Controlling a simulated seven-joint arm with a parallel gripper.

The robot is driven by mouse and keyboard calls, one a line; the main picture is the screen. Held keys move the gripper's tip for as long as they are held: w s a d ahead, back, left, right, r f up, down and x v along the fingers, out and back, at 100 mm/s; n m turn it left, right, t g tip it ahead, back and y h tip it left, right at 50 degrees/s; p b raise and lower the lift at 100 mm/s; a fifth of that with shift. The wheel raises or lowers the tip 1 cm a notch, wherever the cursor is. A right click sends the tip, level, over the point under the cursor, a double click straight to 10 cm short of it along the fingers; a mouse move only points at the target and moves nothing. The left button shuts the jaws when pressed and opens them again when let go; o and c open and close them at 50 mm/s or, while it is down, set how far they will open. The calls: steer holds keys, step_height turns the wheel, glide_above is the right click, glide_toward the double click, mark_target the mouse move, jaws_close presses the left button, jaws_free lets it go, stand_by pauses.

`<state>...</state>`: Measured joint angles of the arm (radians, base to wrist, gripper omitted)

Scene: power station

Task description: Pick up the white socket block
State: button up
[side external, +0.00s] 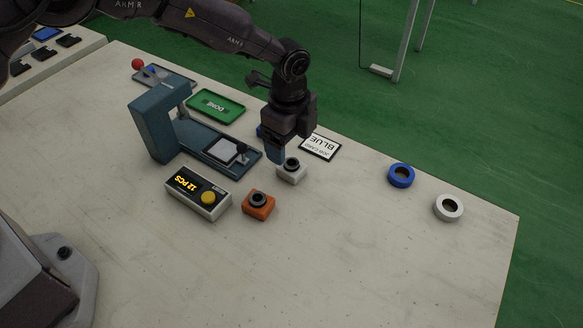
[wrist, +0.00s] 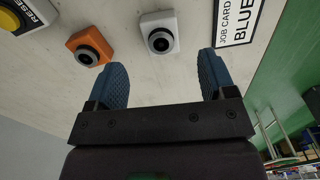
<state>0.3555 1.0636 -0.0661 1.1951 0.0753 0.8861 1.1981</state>
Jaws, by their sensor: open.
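The white socket block (side external: 291,174) stands on the table with a black round socket on top. In the side view my gripper (side external: 277,153) is just above and beside it, partly in front of its left edge. In the wrist view the white socket block (wrist: 160,35) lies beyond the fingertips, roughly in line with the gap between them. My gripper (wrist: 165,72) is open, its two blue fingers apart with nothing between them.
An orange socket block (side external: 258,204) and a counter box (side external: 198,192) stand nearby. A blue press (side external: 158,130), a green tray (side external: 216,106) and a job card (side external: 320,146) are around. A blue ring (side external: 401,175) and white ring (side external: 448,208) lie right. The front table is clear.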

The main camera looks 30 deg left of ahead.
mark_target(292, 162)
steer(key=shift+d+f, duration=0.2)
steer(key=shift+f, duration=2.95)
steer(key=shift+c, duration=0.4)
steer(key=c, duration=0.9)
